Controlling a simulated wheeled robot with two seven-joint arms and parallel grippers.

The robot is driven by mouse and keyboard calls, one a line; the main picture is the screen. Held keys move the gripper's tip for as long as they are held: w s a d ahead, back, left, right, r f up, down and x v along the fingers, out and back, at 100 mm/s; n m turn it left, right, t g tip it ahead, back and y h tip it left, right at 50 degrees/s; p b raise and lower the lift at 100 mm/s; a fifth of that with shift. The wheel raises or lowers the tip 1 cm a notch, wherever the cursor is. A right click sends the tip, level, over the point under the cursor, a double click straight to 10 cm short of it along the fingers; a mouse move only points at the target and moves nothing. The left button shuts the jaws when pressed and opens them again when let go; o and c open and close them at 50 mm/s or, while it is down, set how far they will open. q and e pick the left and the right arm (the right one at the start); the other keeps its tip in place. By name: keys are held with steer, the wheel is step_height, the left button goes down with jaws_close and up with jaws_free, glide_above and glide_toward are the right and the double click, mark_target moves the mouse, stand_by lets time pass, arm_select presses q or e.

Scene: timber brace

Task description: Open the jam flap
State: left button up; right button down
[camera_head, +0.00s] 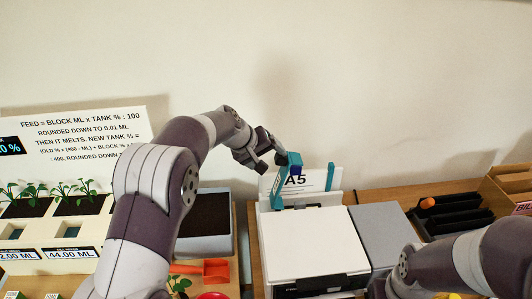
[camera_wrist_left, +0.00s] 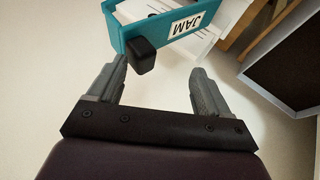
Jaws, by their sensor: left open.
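The jam flap is a teal panel with a white JAM label and a black knob, seen close up in the left wrist view (camera_wrist_left: 165,31). In the head view the flap (camera_head: 293,160) is a small teal piece at the back of the white printer (camera_head: 315,240), partly hidden by my gripper. My left gripper (camera_head: 276,158) is right beside it. In the left wrist view its two grey fingers are apart, and the black knob (camera_wrist_left: 142,56) lies between and just beyond the fingertips. Contact cannot be told. My right arm enters at lower right; its gripper is out of frame.
A paper stack with an A5 sign (camera_head: 297,181) stands behind the printer. A planter with seedlings (camera_head: 45,232) and a text board (camera_head: 85,135) are at left. A dark tray (camera_head: 205,215) lies under my left arm. Black racks (camera_head: 455,215) stand at right.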

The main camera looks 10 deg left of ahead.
arm_select(q)
steer(key=shift+o, duration=0.4)
steer(key=shift+s+f+g, duration=0.25)
steer(key=shift+f+g, duration=0.05)
steer(key=shift+f, duration=0.8)
steer(key=shift+c, duration=0.4)
steer(key=shift+s, duration=0.1)
steer(key=shift+c, duration=0.2)
steer(key=b+v, duration=0.1)
steer(key=v, duration=1.3)
steer(key=shift+w+d+r, duration=0.4)
